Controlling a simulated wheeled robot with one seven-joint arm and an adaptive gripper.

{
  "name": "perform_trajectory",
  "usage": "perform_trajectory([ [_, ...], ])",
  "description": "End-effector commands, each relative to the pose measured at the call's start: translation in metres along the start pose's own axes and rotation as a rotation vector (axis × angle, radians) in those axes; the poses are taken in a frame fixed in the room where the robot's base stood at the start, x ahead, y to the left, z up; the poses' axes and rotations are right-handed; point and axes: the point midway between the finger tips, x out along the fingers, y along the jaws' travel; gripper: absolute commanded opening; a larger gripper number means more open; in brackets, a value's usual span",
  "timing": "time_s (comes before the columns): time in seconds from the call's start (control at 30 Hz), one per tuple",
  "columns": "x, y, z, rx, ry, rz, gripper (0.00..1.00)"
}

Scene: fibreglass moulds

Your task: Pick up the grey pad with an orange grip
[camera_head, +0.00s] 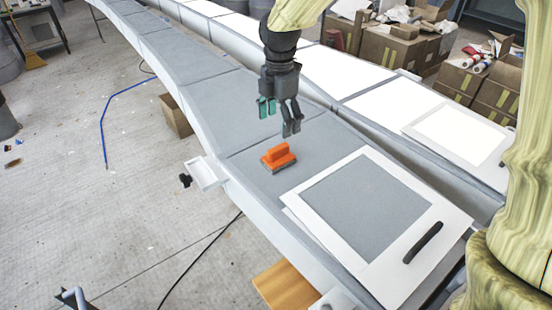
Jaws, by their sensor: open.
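The grey pad with an orange grip (279,157) lies on the grey surface of the long mould (230,105), close to the edge of a white frame. Its orange grip faces up and the grey pad shows as a thin layer under it. My gripper (279,121) hangs above and slightly behind the pad, pointing down, with its fingers apart and nothing between them. It appears clear of the pad, with a gap below the fingertips. Nothing hides the pad.
A white frame (294,205) lies on the mould right of the pad, with a dark bar (423,242) on it. A small white tray (207,173) juts from the mould's left side. A second mould with a white panel (455,135) runs alongside. Cardboard boxes (392,50) stand behind.

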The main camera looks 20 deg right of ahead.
Motion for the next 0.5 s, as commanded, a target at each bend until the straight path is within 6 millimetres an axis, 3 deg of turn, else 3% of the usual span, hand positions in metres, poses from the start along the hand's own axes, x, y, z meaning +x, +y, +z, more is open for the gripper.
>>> perform_trajectory([
  [0.5, 0.055, -0.001, 0.001, 0.002, 0.0, -0.002, 0.79],
])
